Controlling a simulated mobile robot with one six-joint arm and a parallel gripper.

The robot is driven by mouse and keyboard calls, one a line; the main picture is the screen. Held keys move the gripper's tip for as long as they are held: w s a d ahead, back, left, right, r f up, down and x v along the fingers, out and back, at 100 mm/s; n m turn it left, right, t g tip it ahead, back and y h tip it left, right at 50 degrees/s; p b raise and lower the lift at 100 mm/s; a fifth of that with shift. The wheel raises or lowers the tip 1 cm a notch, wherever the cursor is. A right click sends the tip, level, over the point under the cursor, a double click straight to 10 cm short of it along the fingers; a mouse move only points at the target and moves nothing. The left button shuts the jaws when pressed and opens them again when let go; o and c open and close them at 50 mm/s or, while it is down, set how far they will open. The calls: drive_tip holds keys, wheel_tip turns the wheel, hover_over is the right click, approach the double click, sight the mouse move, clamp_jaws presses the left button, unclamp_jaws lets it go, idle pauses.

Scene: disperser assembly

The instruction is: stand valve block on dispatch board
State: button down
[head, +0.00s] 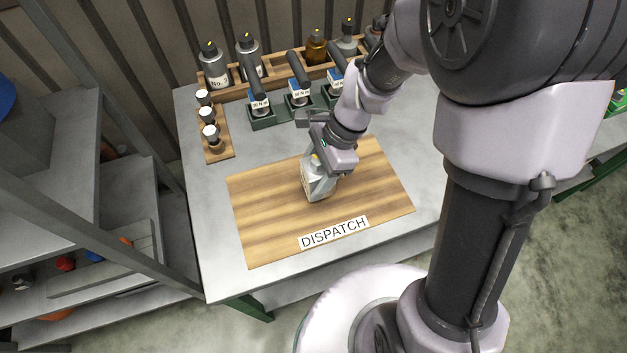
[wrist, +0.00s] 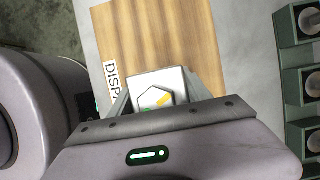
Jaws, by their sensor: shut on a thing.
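The valve block (head: 319,184) is a pale grey-white block, upright at the dispatch board's middle in the head view. I cannot tell whether its base touches the board. In the wrist view the valve block (wrist: 157,90) shows a white face with a dark hexagon outline and a yellow mark. My gripper (head: 313,160) is shut on its upper part from above. In the wrist view my gripper (wrist: 160,103) has a finger on each side of the block. The dispatch board (head: 265,225) is a striped wooden sheet with a DISPATCH label (head: 334,232) along its front edge.
A wooden rack (head: 232,96) with several bottles runs along the table's back. Several dark-handled tools stand in green holders (head: 262,119) before it. A small wooden strip (head: 217,153) with white-and-black pieces is at left. The board around the block is clear. Grey shelving (head: 85,215) stands left.

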drive_tip(key=shift+f+b, duration=0.6)
drive_tip(key=shift+f, duration=0.8)
drive_tip(key=shift+c, duration=2.4)
unclamp_jaws()
drive_tip(key=shift+r, duration=0.1)
drive_tip(key=s+p+v, duration=0.1)
drive_tip(key=p+v, duration=0.5)
drive_tip(key=v, duration=0.8)
drive_tip(key=s+d+r+n+t+h, duration=0.2)
drive_tip(key=s+r+n+t, duration=0.5)
drive_tip(key=s+r+n, duration=0.3)
drive_tip(key=v, duration=0.2)
drive_tip(key=shift+d+r, duration=0.15)
drive_tip(key=shift+r, duration=0.3)
